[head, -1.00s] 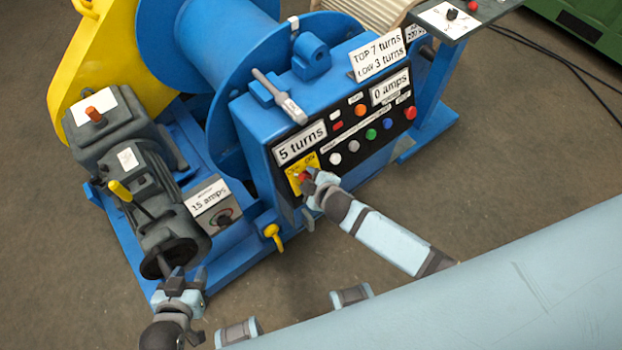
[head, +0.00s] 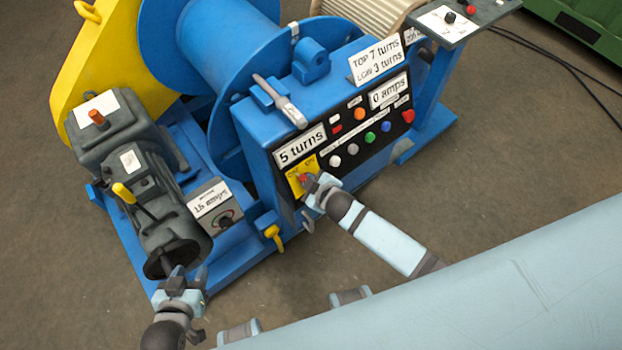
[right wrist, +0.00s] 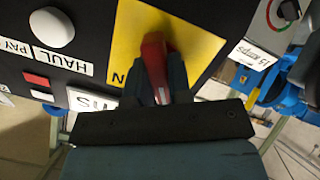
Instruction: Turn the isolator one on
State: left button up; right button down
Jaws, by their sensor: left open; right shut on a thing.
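The isolator is a red handle (head: 303,178) on a yellow plate (head: 293,187) at the lower left of the black control panel. My right gripper (head: 312,184) is shut on this handle. In the right wrist view the red handle (right wrist: 153,60) stands between the fingers (right wrist: 156,88) of my right gripper, in front of the yellow plate (right wrist: 126,40). A letter N shows on the plate left of the fingers; the rest of its marking is hidden. My left gripper (head: 184,278) is open and empty near the dark end of the grey motor.
The black panel (head: 350,165) carries several coloured buttons and white labels, including "5 turns" and "0 amps". A small box (head: 212,200) labelled amps sits left of the isolator, above a yellow-handled valve (head: 273,235). The grey motor (head: 150,190) stands at left.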

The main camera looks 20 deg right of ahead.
jog(key=shift+r+m+p, duration=0.2)
jog(key=shift+m+p, duration=0.45)
jog(key=shift+m, duration=0.25)
jog(key=m+y+p, duration=0.1)
jog(key=m+p, duration=0.1)
jog(key=m, duration=0.1)
jog(key=shift+d, duration=0.1)
jog(key=shift+m+g+p, duration=0.3)
jog(key=shift+m+p, duration=0.3)
jog(key=shift+m, duration=0.4)
jog(key=shift+f+m+y+p, duration=0.15)
jog(key=shift+m+y+p, duration=0.15)
jog(key=shift+m, duration=0.5)
jog(key=shift+w+d+m, duration=0.1)
jog(key=shift+m, duration=1.1)
jog(key=m+y, duration=0.1)
jog(key=m, duration=0.1)
jog(key=shift+f+m, duration=0.1)
jog(key=shift+m, duration=0.6)
